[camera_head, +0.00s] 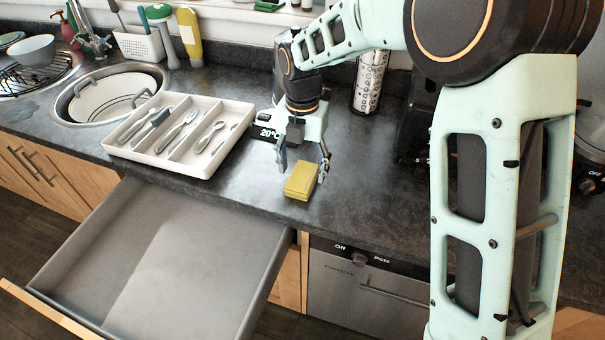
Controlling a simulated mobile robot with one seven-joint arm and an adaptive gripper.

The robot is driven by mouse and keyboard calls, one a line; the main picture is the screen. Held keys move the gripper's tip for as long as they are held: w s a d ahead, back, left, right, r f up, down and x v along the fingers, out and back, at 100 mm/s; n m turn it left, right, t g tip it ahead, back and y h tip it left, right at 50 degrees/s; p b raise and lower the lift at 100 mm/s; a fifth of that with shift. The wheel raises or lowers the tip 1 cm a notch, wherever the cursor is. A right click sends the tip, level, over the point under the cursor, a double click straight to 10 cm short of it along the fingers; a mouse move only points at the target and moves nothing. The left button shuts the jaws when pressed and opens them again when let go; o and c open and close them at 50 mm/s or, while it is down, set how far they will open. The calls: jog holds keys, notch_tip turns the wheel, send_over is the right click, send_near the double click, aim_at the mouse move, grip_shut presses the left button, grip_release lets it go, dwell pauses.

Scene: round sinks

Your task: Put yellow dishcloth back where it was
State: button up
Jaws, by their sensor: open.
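The yellow dishcloth (301,180) looks like a small folded block. It lies on the dark countertop near the front edge, right of the cutlery tray. My gripper (304,171) points down over it from behind. Its two fingers are spread, one to the left of the cloth and one at its right rear. I cannot tell whether either finger touches the cloth.
A cutlery tray (148,158) with several utensils stands left of the cloth. An empty drawer (165,262) is pulled out below. A round sink (67,105) holds a white basin (108,100). A metal grater (369,84) stands behind my gripper. Bare countertop (372,207) lies to the right.

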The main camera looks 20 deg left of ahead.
aim_at(303, 176)
notch_tip(303, 176, up, 9)
jog(key=shift+r, duration=0.15)
dwell(0.4)
